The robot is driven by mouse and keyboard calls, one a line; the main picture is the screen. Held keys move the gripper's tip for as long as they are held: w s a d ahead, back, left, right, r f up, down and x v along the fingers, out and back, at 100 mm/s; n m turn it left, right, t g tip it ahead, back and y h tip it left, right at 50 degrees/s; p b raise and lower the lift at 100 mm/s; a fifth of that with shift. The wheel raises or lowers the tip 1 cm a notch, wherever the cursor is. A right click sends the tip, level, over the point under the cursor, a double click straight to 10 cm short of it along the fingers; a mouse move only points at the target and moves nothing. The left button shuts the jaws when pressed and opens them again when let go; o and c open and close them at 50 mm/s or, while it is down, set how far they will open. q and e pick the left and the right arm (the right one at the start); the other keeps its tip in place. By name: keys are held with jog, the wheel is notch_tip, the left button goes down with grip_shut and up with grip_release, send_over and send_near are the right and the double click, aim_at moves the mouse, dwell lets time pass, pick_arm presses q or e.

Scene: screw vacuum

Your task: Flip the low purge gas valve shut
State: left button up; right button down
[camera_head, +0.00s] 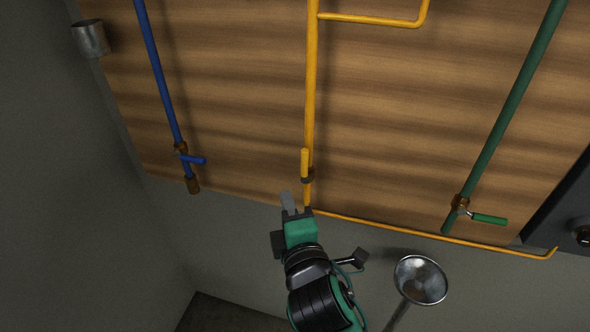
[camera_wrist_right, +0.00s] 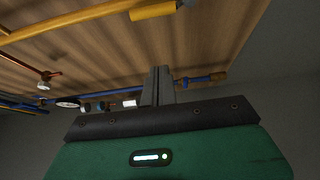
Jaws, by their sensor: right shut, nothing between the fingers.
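The yellow gas pipe (camera_head: 311,75) runs down the wooden panel. Low on it is a valve with a brown body (camera_head: 308,177) and a yellow handle (camera_head: 304,161) lying along the pipe. In the right wrist view a thick yellow piece, seemingly this handle (camera_wrist_right: 153,10), shows at the top edge. My right gripper (camera_head: 287,200) is shut and empty, just below and left of the valve, apart from the handle. Its closed fingers (camera_wrist_right: 158,84) show in the right wrist view. My left gripper is not in view.
A blue pipe (camera_head: 160,75) with a blue valve handle (camera_head: 193,159) is at left. A green pipe (camera_head: 513,105) with a green handle (camera_head: 489,219) is at right. A thin yellow pipe (camera_head: 430,236) runs low to the right. A metal funnel-shaped piece (camera_head: 421,280) is at lower right.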

aim_at(305, 166)
jog(key=w+d+p, duration=0.1)
jog(key=w+p, duration=0.4)
jog(key=w, duration=0.4)
jog(key=shift+w+d+p, duration=0.25)
jog(key=shift+d+p, duration=0.15)
jog(key=shift+f, duration=0.1)
jog(key=shift+d, duration=0.1)
